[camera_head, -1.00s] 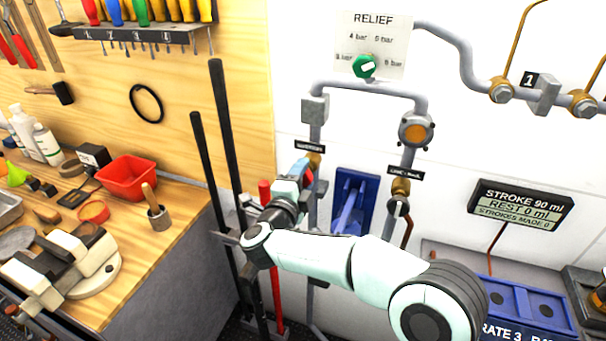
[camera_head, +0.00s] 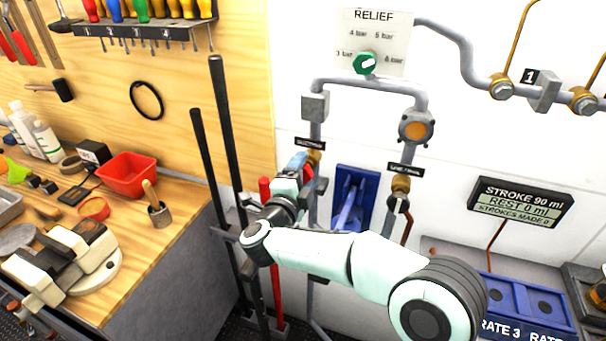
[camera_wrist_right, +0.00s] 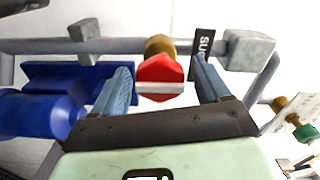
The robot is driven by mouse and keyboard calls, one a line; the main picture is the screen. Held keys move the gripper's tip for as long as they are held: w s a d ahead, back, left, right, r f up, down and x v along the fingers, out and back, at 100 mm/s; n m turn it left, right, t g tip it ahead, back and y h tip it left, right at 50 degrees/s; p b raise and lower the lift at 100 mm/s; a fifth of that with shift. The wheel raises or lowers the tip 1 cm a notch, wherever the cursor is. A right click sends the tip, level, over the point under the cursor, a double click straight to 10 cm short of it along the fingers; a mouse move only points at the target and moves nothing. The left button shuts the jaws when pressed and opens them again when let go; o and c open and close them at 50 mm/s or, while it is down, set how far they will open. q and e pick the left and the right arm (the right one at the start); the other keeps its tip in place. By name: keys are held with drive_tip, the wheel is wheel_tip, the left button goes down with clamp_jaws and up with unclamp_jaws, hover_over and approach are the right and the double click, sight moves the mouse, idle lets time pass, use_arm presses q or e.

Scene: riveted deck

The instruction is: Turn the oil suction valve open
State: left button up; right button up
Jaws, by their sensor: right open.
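The oil suction valve shows in the right wrist view as a red handle (camera_wrist_right: 160,78) on a brass body (camera_wrist_right: 160,46), with a black label (camera_wrist_right: 203,45) reading "SUC" beside it. In the head view its brass body (camera_head: 314,157) sits on the left grey pipe, under the suction label (camera_head: 310,143). My right gripper (camera_head: 302,167) is at the valve. In the wrist view its two blue fingers (camera_wrist_right: 163,78) are apart, one on each side of the red handle, with visible gaps. The handle is partly hidden by the gripper in the head view.
A blue wall unit (camera_head: 347,205) stands right of the valve, close to my arm. A second valve (camera_head: 400,188) sits on the right pipe. The green relief knob (camera_head: 364,63) is above. Tall black bars (camera_head: 222,120) stand left of my gripper.

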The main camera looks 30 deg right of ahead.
drive_tip(key=b+v, duration=0.1)
drive_tip(key=v, duration=1.2)
drive_tip(key=shift+b, duration=0.3)
drive_tip(key=shift+s, duration=0.1)
